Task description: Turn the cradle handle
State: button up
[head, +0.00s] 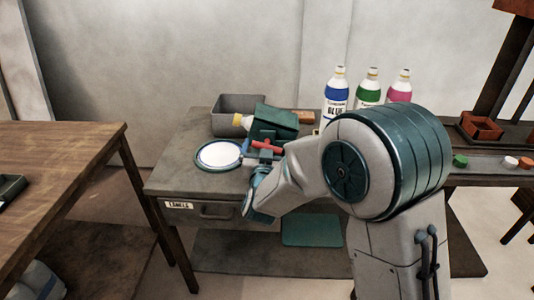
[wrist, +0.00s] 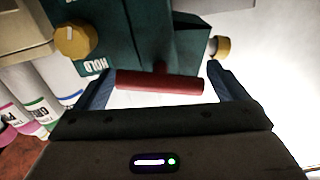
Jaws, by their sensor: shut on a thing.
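The cradle is a dark teal block (head: 275,122) on the grey table, and its side fills the top of the wrist view (wrist: 140,30). The cradle handle is a red bar (head: 267,147) on its front; the wrist view shows it lying nearly level (wrist: 160,83). My gripper (head: 262,157) reaches in from the front; its fingers (wrist: 160,88) are shut on the red bar, one at each end. A yellow-capped bottle end (head: 240,120) sticks out of the cradle's left side. A yellow knob (wrist: 75,41) and the letters HOLD show on the cradle in the wrist view.
A white round dish (head: 218,155) with a blue rim sits left of the cradle, and a grey bin (head: 238,112) stands behind. Blue (head: 335,97), green (head: 368,88) and pink (head: 399,86) labelled bottles stand at the back right. A wooden table (head: 60,165) is at the left.

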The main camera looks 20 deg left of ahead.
jog(key=m+b, duration=0.1)
jog(key=b, duration=0.1)
jog(key=m+b, duration=0.2)
jog(key=b, duration=0.1)
jog(key=shift+f, duration=0.3)
jog(key=m+b, duration=0.4)
jog(key=shift+b, duration=0.4)
jog(key=m+b, duration=0.5)
jog(key=shift+r+b, duration=0.15)
jog(key=shift+b, duration=0.25)
jog(key=shift+r+m+b, duration=0.2)
jog(key=shift+m+b, duration=0.95)
jog(key=shift+m, duration=0.15)
jog(key=o, duration=0.7)
jog(key=shift+c, duration=0.2)
jog(key=p+v, duration=0.3)
jog(key=v, duration=1.1)
jog(key=shift+w+a, duration=0.1)
jog(key=shift+a, duration=0.05)
